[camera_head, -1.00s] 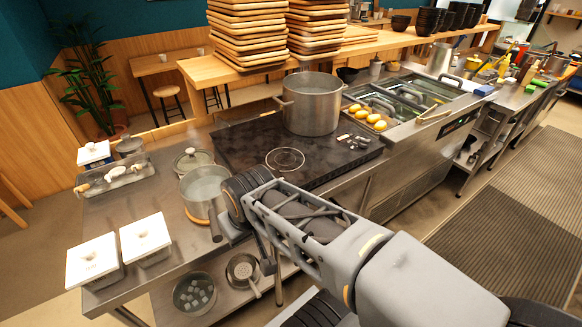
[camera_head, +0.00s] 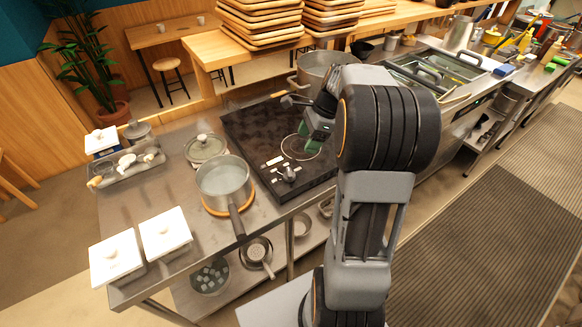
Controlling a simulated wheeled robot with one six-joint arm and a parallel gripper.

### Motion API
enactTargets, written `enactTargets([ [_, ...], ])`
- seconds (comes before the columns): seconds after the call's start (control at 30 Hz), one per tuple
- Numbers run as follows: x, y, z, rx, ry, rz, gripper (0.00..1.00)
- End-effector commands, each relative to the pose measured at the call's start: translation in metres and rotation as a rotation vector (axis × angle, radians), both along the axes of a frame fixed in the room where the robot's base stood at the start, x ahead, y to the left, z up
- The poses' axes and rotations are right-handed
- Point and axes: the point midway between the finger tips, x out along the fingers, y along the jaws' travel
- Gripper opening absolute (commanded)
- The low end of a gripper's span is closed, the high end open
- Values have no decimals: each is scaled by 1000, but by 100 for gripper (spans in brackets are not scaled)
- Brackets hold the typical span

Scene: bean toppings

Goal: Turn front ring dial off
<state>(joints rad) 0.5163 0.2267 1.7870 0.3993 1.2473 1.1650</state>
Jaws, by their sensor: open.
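The black cooktop (camera_head: 247,131) is set into the steel counter, with a pale ring marking a burner (camera_head: 301,147). A small silver dial (camera_head: 287,173) sits at the cooktop's front edge, close to a white label (camera_head: 274,161). I cannot tell its setting. My gripper (camera_head: 305,120) is open and seems empty, over the cooktop's right part, beyond the dial in the picture. It is partly hidden by my arm, which also covers the cooktop's right front part, where other dials showed earlier.
A large steel pot (camera_head: 313,68) stands at the back of the cooktop, close behind my gripper. A saucepan (camera_head: 225,178) sits left of the cooktop with its handle toward the front.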

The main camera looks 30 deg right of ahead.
Motion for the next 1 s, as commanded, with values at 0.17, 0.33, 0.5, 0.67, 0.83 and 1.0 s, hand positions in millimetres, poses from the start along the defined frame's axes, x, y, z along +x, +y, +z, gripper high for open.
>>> enactTargets([
  [0.17, 3, 8, -24, 11, 13, -19, 70],
  [0.33, 6, 21, -55, 10, 13, -15, 70],
  [0.5, 10, 32, -83, 9, 11, -16, 70],
  [0.67, 12, 41, -105, 8, 10, -15, 70],
  [0.83, 14, 46, -118, 6, 8, -15, 70],
  [1.0, 15, 48, -123, 6, 8, -15, 70],
])
